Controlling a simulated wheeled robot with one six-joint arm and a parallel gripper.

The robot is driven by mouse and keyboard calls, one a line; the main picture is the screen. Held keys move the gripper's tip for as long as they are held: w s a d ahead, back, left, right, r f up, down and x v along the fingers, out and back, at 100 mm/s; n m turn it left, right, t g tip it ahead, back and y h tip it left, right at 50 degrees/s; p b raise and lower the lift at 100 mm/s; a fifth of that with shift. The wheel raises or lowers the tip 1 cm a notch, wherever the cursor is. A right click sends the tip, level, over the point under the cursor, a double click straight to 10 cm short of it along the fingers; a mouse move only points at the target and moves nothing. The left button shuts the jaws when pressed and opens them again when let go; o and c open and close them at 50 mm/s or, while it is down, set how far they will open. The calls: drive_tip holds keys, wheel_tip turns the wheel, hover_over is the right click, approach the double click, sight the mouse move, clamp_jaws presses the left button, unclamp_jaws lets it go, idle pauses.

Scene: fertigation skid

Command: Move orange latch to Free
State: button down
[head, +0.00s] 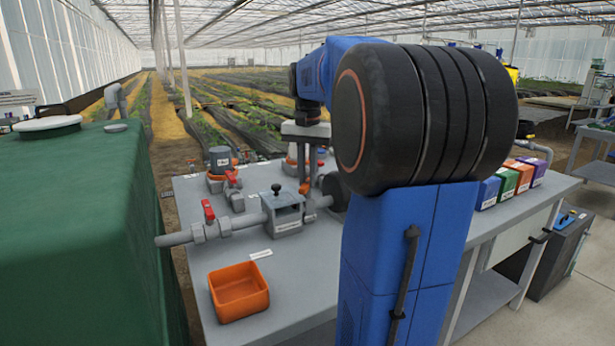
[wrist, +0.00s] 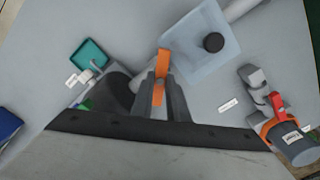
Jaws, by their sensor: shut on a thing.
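The orange latch (wrist: 163,62) shows in the wrist view as a narrow orange bar beside a pale translucent box (wrist: 203,52) with a black knob. My gripper (wrist: 161,92) is shut on the latch, with one grey finger on each side of it. In the head view my gripper (head: 304,165) points down over the pipework on the grey bench, partly behind my arm. The latch is hard to make out there. I cannot read a Free mark in either view.
The bench (head: 300,262) carries a pipe with red-handled valves (head: 208,211), a grey box (head: 283,212) and an orange bin (head: 239,291). A green tank (head: 75,230) stands at the left. Coloured boxes (head: 507,182) line the right side. The bench front is partly clear.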

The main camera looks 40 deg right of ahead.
sight(308, 182)
drive_tip(key=n, duration=0.4)
drive_tip(key=shift+n, duration=0.4)
drive_tip(key=n, duration=0.4)
drive_tip(key=shift+n, duration=0.3)
drive_tip(key=c, duration=1.7)
unclamp_jaws()
drive_tip(key=shift+r, duration=0.1)
wheel_tip(308, 182, up, 17)
drive_tip(key=shift+r, duration=0.15)
